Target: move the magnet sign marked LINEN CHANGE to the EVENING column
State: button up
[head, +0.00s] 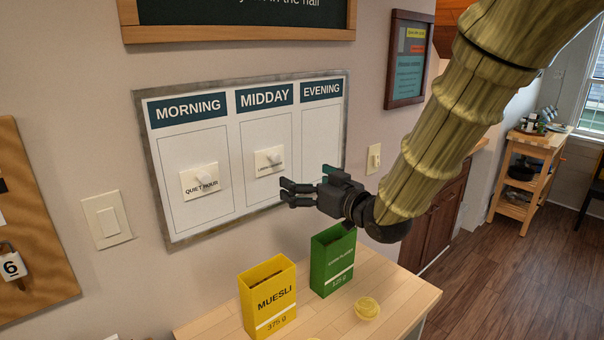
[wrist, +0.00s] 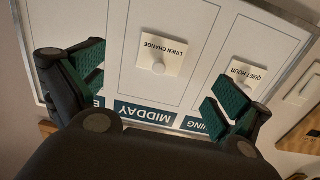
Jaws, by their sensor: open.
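The white magnet sign marked LINEN CHANGE (head: 268,161) is on the board in the MIDDAY column; its small text is hard to read in the head view. In the wrist view the LINEN CHANGE sign (wrist: 161,54) reads clearly, with a round knob at its middle. The EVENING column (head: 322,132) at the board's right is partly hidden by my gripper and shows no sign. My gripper (head: 286,193) is open and empty in front of the board, below and right of the LINEN CHANGE sign. Its fingers (wrist: 158,88) are wide apart in the wrist view, with the sign between them, apart from it.
A QUIET HOUR sign (head: 200,181) is in the MORNING column. A yellow MUESLI box (head: 268,298), a green box (head: 333,260) and a small yellow bowl (head: 367,308) stand on the wooden counter (head: 398,291) below. A light switch (head: 107,221) is left of the board.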

aim_at(277, 157)
jog(key=shift+n+y, duration=0.3)
jog(key=shift+y, duration=0.1)
jog(key=w+a+r+p, duration=0.1)
jog(key=w+a, duration=0.1)
jog(key=w, duration=0.1)
jog(key=w+a+r+p, duration=0.1)
jog(key=w+a, duration=0.1)
jog(key=w, duration=0.1)
jog(key=w+a+p, duration=0.2)
jog(key=w+a, duration=0.1)
jog(key=shift+w+a+r, duration=0.1)
jog(key=shift+w+r, duration=0.05)
jog(key=shift+r, duration=0.25)
